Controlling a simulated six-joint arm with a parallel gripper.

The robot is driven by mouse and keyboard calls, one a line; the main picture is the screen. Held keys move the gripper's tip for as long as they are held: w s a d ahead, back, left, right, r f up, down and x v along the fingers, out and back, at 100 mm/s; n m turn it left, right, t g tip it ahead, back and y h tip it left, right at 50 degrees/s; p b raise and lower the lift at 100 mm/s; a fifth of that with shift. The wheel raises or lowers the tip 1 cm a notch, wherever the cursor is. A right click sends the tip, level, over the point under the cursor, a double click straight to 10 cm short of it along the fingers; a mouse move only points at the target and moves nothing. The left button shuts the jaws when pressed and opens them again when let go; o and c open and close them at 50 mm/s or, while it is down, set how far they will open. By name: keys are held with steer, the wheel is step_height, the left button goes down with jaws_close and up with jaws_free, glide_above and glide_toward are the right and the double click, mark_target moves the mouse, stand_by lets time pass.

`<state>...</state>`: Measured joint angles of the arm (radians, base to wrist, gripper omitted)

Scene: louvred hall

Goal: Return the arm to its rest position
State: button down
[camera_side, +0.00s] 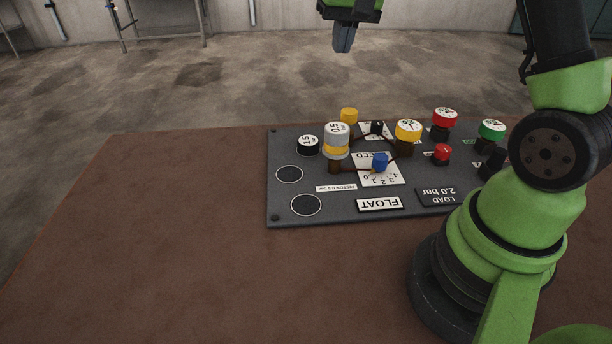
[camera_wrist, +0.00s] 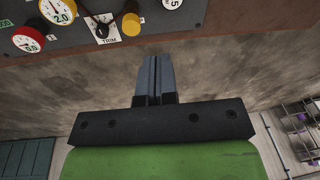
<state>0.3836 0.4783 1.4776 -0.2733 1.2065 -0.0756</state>
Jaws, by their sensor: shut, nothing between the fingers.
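My gripper (camera_side: 343,38) hangs at the top of the side view, fingers pointing down, well above and beyond the far edge of the board. In the wrist view my gripper (camera_wrist: 155,62) shows its two grey fingers pressed together with nothing between them. It touches nothing. My green and black arm stands at the right of the side view and hides the board's right end.
A dark board (camera_side: 277,190) with gauges, knobs and labels lies on the brown table (camera_side: 150,230). A stacked white-and-yellow gauge (camera_side: 337,136) rises above it. The table's left part is clear. Metal frames (camera_wrist: 303,130) stand on the floor beyond.

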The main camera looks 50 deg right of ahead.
steer(key=s+a+r+n+t, duration=0.2)
steer(key=s+a+r+t, duration=0.1)
steer(key=s+a+r, duration=0.6)
steer(key=s+a+f+n+t+y, duration=0.1)
steer(key=s+a+f+t+y, duration=0.1)
steer(key=s+a, duration=0.4)
steer(key=s, duration=0.4)
steer(key=shift+a+f, duration=0.15)
steer(key=shift+f, duration=0.15)
